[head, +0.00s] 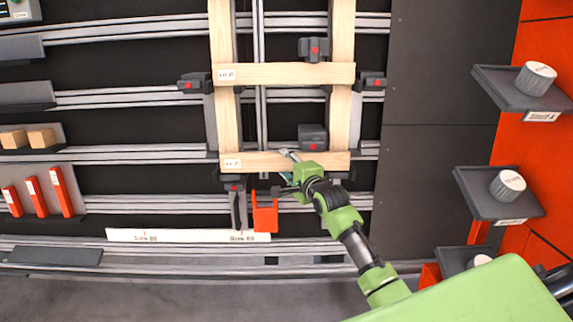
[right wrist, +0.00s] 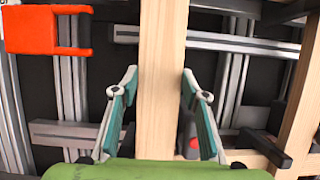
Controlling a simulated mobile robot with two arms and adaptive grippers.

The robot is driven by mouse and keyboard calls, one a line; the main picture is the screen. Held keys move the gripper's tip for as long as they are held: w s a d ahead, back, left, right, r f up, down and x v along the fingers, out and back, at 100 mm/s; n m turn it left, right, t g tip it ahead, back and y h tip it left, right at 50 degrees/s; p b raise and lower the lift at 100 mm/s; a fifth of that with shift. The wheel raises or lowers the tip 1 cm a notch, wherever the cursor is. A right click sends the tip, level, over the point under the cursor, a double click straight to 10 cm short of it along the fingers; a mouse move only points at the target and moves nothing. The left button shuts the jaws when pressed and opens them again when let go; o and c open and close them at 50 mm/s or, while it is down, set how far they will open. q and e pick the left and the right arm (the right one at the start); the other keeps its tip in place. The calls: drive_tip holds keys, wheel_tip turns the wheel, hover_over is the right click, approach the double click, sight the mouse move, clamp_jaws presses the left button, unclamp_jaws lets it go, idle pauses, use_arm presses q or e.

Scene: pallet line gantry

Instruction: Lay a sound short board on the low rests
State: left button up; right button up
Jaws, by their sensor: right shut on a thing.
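A pale short board (head: 330,161) with a white label lies level across the two long upright boards, the left one (head: 228,120) and the right one (head: 341,40). My right gripper (head: 287,166) is shut on this short board near its middle. In the right wrist view the board (right wrist: 162,60) runs between the two fingers (right wrist: 160,95). A second labelled short board (head: 290,74) crosses the uprights higher up. I cannot tell which parts are the low rests. My left gripper is not in view.
Dark clamps with red buttons, such as the upper one (head: 314,49) and the lower one (head: 312,137), sit around the frame. An orange bracket (head: 265,215) is just below the held board. Grey shelves with white knobs (head: 508,184) stand at right. Red blocks (head: 68,191) stand at left.

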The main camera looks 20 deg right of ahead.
drive_tip(key=shift+w+f, duration=0.1)
drive_tip(key=shift+w, duration=0.15)
idle(0.4)
drive_tip(key=shift+s+f, duration=0.1)
drive_tip(key=shift+f, duration=0.2)
idle(0.6)
drive_tip(key=o, duration=1.4)
drive_tip(key=shift+c, duration=0.2)
drive_tip(key=shift+s, duration=0.1)
drive_tip(key=v, duration=1.2)
